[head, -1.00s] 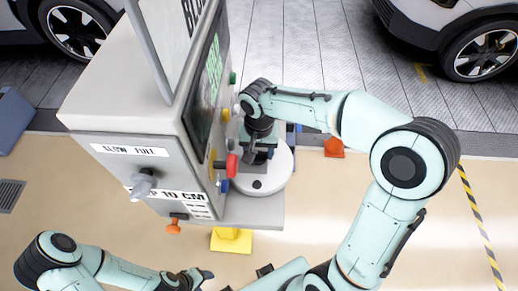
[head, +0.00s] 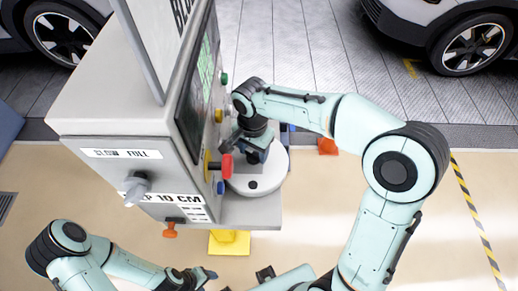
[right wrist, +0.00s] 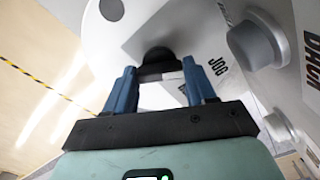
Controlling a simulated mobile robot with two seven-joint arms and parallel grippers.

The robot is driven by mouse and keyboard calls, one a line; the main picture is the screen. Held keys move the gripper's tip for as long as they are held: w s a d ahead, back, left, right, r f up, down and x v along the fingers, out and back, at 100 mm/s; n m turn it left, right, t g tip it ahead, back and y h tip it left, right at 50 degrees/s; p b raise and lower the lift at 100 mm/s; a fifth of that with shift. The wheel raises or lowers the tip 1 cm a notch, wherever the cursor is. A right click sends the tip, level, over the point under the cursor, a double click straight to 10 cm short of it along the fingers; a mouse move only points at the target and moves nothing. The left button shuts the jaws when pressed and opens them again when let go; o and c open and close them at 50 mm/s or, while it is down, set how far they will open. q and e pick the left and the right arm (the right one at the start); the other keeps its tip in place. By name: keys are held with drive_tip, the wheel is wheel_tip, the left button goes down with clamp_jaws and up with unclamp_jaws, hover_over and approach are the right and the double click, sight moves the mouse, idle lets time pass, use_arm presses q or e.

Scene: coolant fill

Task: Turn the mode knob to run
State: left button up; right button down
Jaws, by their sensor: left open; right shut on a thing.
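The dark mode knob (right wrist: 157,62) shows in the right wrist view, with a "JOG" label on the pale panel beside it. My right gripper (right wrist: 160,84) has its two blue fingers on either side of this knob and is shut on it. Part of the knob's face and its pointer are hidden, so I cannot read its setting. In the head view my right gripper (head: 238,147) is against the side panel of the grey cabinet (head: 120,75), and hides the knob. My left gripper (head: 203,277) is open and empty at the bottom, below the cabinet.
The panel also carries a green button (head: 224,78), a red handle (head: 227,168) and a blue button (head: 220,188). Grey knobs (right wrist: 255,45) stand close right in the wrist view.

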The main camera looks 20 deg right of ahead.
idle(0.4)
drive_tip(key=shift+c, duration=1.8)
unclamp_jaws()
use_arm(q)
drive_tip(key=w+r+p, duration=0.2)
drive_tip(key=shift+w+r, duration=0.15)
drive_tip(key=shift+r, duration=0.15)
use_arm(e)
wheel_tip(320, 180, up, 14)
drive_tip(key=shift+f, duration=0.25)
